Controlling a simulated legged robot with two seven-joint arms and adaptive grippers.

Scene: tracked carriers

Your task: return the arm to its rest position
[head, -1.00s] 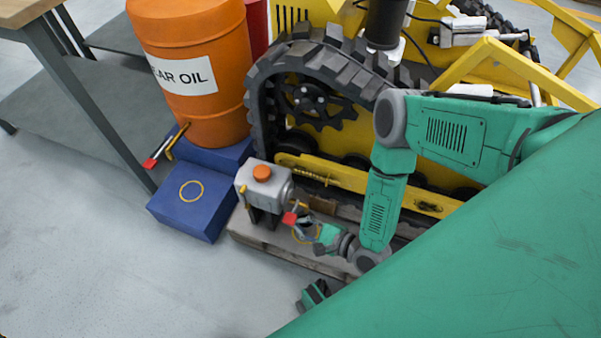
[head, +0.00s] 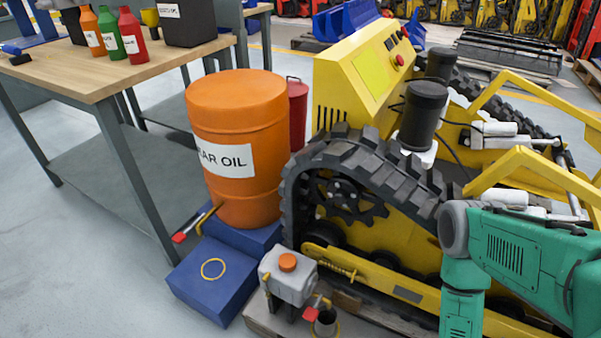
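A green arm of mine with a grey elbow joint (head: 455,228) comes in from the right, so it is my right arm. Its forearm (head: 463,305) hangs down and leaves the picture at the bottom edge, in front of the yellow tracked carrier (head: 385,280). My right gripper is below the picture, so its fingers are hidden. My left arm and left gripper are not in view.
A grey unit with an orange cap (head: 287,262) and red-handled tap stands left of the forearm, with a dark cup (head: 325,323) by the tap. An orange gear oil drum (head: 237,110) stands on blue blocks (head: 185,280).

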